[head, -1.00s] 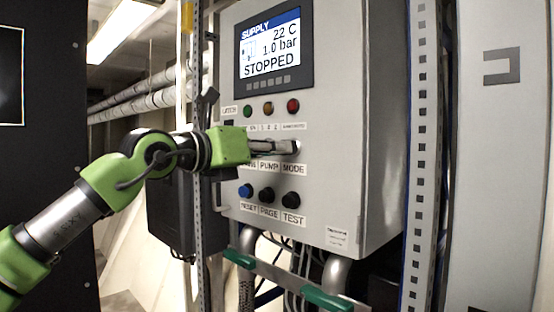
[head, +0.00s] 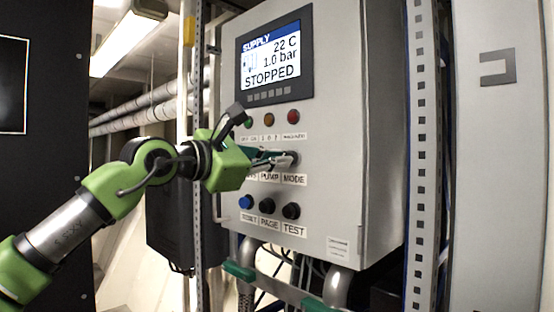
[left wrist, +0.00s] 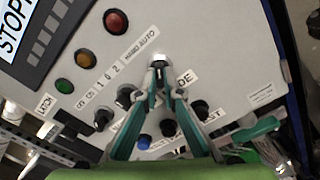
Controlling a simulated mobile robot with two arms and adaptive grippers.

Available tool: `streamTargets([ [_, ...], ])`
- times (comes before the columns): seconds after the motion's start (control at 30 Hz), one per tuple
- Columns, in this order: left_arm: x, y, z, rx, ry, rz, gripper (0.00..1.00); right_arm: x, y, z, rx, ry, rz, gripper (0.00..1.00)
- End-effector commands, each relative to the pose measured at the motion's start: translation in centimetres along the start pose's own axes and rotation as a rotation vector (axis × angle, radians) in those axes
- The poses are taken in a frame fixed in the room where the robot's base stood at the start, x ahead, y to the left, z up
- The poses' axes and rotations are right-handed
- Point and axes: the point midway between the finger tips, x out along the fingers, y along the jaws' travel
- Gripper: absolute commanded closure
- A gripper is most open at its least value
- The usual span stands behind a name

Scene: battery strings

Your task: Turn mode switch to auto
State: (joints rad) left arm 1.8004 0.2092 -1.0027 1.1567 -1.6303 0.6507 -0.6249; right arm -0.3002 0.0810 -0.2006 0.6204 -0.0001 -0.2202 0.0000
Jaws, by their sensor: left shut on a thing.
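The mode switch (head: 293,157) is the rightmost knob in the middle row of the grey control panel, above the MODE label. In the left wrist view the switch (left wrist: 158,60) sits at the fingertips, below a "HAND AUTO" label (left wrist: 139,45). My left gripper (head: 286,159) is shut on the switch and rolled relative to the panel. Its green-grey fingers (left wrist: 158,72) come together around the knob and hide part of it, so I cannot tell which position its pointer shows. My right gripper is not in view.
The panel screen (head: 270,60) reads SUPPLY, 22 C, 1.0 bar, STOPPED. The pump switch (left wrist: 125,95) stands beside the fingers. A blue button (head: 246,202) and black page (head: 267,206) and test (head: 291,211) buttons sit below. A perforated rail (head: 420,150) stands right.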

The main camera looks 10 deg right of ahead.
Motion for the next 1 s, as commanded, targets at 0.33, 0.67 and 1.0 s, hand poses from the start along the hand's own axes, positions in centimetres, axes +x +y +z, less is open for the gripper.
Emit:
streamTargets([
  [0.33,0.04,-0.09,-0.14,0.131,0.002,-0.002,1.0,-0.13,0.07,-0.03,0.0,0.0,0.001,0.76],
  [0.67,0.04,-0.1,-0.16,0.154,0.003,-0.002,1.0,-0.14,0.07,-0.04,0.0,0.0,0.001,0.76],
  [1.0,0.03,-0.08,-0.14,0.153,0.002,-0.002,0.76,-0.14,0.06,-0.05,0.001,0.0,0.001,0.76],
])
